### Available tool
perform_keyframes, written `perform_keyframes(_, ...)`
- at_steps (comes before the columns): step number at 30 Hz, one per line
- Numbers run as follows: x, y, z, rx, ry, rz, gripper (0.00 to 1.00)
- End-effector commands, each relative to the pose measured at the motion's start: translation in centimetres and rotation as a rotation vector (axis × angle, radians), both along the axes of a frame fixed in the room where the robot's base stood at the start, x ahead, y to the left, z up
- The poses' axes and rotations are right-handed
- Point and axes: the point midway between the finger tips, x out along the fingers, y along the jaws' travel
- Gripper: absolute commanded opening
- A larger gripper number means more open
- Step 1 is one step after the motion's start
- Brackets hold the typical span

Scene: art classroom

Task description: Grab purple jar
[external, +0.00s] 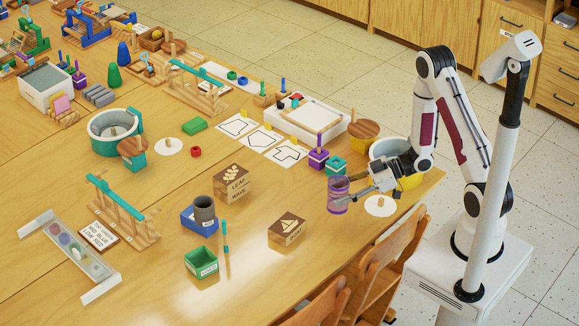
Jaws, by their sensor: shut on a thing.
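The purple jar (338,197) is a see-through purple cylinder near the right end of the wooden table. My gripper (350,190) comes in from the right, low over the table, and its fingers are shut on the jar. The jar looks upright. I cannot tell whether its base touches the table or is slightly above it.
A white disc (380,206) lies right of the jar, and a yellow-and-white bucket (396,160) stands behind my gripper. Purple (317,158) and teal (336,166) blocks stand behind the jar. A wooden boat-stamped box (287,231) is at front left. Chairs (385,255) border the table's front edge.

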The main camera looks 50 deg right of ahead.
Motion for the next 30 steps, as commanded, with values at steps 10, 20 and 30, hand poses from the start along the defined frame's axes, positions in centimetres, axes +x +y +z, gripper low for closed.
perform_keyframes(10, 0.0, 0.0, 2.9, -0.001, -0.001, 0.000, 0.21)
perform_keyframes(20, 0.0, 0.0, 3.6, 0.000, 0.000, 0.000, 0.21)
perform_keyframes(30, 0.0, 0.0, 3.6, 0.000, 0.000, 0.000, 0.21)
